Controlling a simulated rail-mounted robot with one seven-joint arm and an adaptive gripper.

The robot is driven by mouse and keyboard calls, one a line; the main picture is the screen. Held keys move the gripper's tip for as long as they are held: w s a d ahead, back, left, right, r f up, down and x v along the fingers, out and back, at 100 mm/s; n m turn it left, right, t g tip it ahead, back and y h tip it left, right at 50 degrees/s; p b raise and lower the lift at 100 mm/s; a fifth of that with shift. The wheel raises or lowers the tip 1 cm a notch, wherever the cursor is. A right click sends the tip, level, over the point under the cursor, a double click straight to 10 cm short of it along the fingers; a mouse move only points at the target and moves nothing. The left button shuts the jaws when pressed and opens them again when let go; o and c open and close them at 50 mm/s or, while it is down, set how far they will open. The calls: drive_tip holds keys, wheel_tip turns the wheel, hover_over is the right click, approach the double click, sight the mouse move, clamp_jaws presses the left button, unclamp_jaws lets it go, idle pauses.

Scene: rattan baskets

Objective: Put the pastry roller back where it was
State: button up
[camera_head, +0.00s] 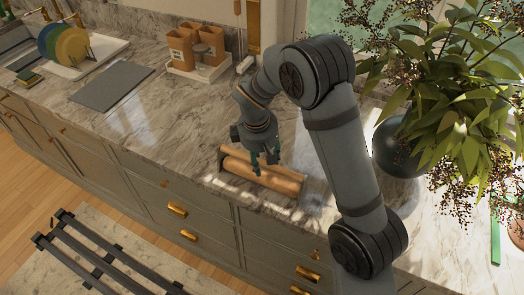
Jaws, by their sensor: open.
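The pastry roller (258,174) is a tan wooden cylinder. It lies slantwise near the front edge of the marble counter, in or against a shallow dark-edged holder (301,195); which of these I cannot tell. My gripper (263,165) points down at the roller's left half, with its dark green fingers apart. The fingers overlap the roller in this view, and I cannot tell if they touch it. My gripper hides a small part of the roller.
A dark plant pot (398,150) with spreading leaves stands right of my arm. Brown canisters (183,50) on a tray stand at the back. A grey mat (112,85) and a dish rack with plates (72,48) are at left. The counter (160,125) left of the roller is clear.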

wheel_tip(320, 180, up, 13)
drive_tip(key=s+a, duration=0.1)
drive_tip(key=s, duration=0.1)
drive_tip(key=shift+f, duration=0.2)
